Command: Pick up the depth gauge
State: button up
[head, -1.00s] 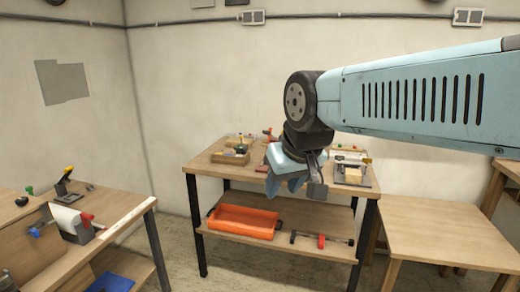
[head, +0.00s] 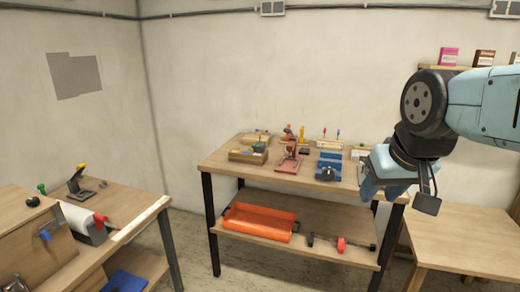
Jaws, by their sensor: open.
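I cannot tell which of the small items is the depth gauge; the tools on the far workbench (head: 228,160) are too small to name with certainty. My gripper (head: 399,197) hangs open and empty at the right, in front of the bench's right end. It hides part of that end. On the bench top stand a blue vise (head: 328,166), a red metal device (head: 290,158) and a wooden box (head: 247,156) with dark items in it. A rack with coloured handles (head: 329,144) stands behind them.
An orange tray (head: 258,222) and a red-and-black clamp (head: 341,244) lie on the bench's lower shelf. A left table (head: 135,218) holds a yellow-handled tool (head: 79,182) and a white roll (head: 82,216). A bare wooden table (head: 465,250) stands at the right.

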aim_at(257, 147)
jog(key=z, duration=0.05)
jog(key=i, duration=1)
jog(key=u, duration=0.05)
